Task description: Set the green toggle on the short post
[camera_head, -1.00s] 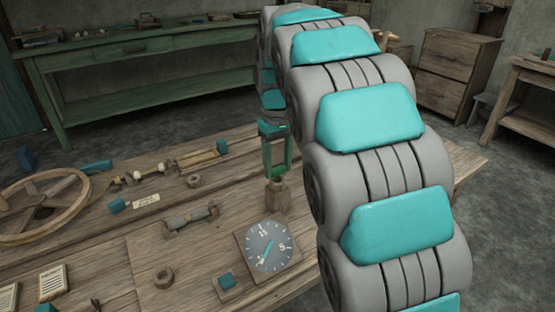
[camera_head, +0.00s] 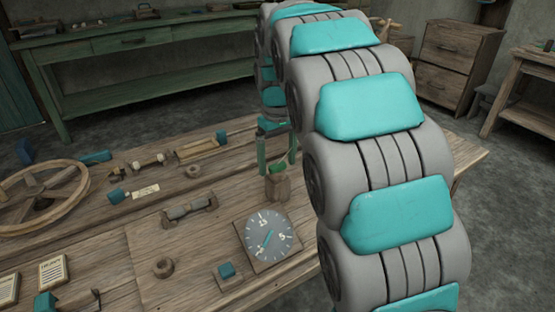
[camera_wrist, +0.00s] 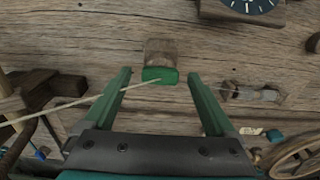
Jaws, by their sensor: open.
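The green toggle (camera_head: 278,168) sits at the top of the short wooden post (camera_head: 278,188), which stands on the table near its far edge. In the wrist view the green toggle (camera_wrist: 160,76) shows at the near end of the wooden post (camera_wrist: 159,51). My gripper (camera_head: 277,165) is open, its two green fingers on either side of the toggle and apart from it. In the wrist view my gripper (camera_wrist: 160,73) shows a clear gap on both sides. Whether the toggle is fully seated I cannot tell.
A pale thin rod or cord (camera_wrist: 75,102) runs to the toggle in the wrist view. A dial (camera_head: 267,236) and a small teal-topped block (camera_head: 227,270) lie nearer. A spoked wheel (camera_head: 40,205) is at left. My arm hides the table's right side.

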